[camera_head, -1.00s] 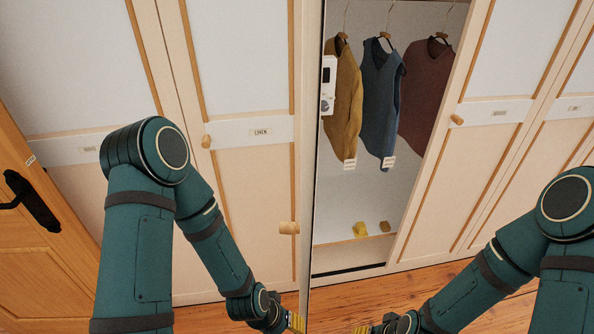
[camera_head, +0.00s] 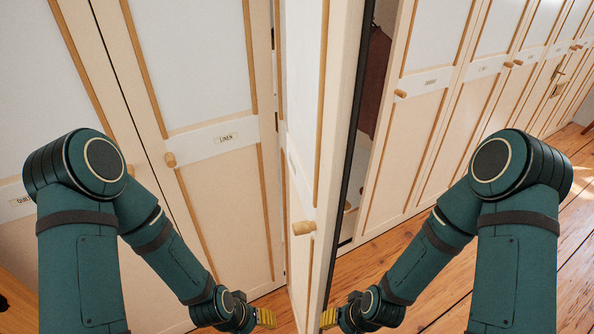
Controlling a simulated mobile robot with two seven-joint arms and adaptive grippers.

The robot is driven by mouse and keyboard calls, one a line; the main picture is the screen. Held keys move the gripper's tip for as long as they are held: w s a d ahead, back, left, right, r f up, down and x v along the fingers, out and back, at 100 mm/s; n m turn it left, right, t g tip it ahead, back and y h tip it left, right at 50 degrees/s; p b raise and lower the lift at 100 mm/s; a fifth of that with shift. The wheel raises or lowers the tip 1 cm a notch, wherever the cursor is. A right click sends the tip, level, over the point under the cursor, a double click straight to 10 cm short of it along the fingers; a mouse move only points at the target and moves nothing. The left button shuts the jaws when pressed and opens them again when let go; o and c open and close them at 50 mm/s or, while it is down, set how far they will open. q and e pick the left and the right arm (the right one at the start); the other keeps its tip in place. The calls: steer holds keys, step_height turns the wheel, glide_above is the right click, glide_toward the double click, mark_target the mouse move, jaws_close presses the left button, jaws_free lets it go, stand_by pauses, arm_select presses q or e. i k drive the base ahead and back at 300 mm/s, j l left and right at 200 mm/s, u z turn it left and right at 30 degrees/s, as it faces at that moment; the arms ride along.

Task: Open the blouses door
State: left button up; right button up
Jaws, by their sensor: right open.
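A cream cabinet door (camera_head: 303,150) with wood trim stands swung out from the cabinet between my two arms, seen steeply from the side. Its wooden knob (camera_head: 303,228) faces left, and its label is too slanted to read. Behind its dark edge, part of a maroon garment (camera_head: 375,80) shows inside the open compartment. My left gripper (camera_head: 265,319) is low, left of the door and apart from the knob; its finger opening is unclear. My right gripper (camera_head: 329,318) is open at the door's free edge, low down; whether it touches is unclear.
A closed door labelled LINEN (camera_head: 225,139) with its own knob (camera_head: 170,160) is on the left. More closed cabinet doors (camera_head: 430,80) run off to the right. Wooden floor (camera_head: 440,285) is clear at lower right.

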mark_target(432, 38)
steer(key=k, duration=0.2)
steer(key=k+z, duration=0.45)
steer(key=z, duration=0.2)
steer(key=i+l+z, duration=0.1)
steer(key=z, duration=0.3)
steer(key=i+l+z, duration=0.2)
steer(key=z, duration=0.15)
steer(key=i+l+z, duration=0.1)
steer(key=z, duration=0.3)
steer(key=i+l+u, duration=0.15)
steer(key=i, duration=0.3)
steer(key=i+u, duration=0.2)
steer(key=i, duration=0.25)
steer(key=i+l+u, duration=0.15)
steer(key=i, duration=0.25)
steer(key=i+j+u, duration=0.1)
steer(key=i+u, duration=0.2)
steer(key=u, duration=0.15)
steer(key=i+u, duration=0.4)
steer(key=i+l+u, duration=0.1)
steer(key=u, duration=0.35)
steer(key=i, duration=0.05)
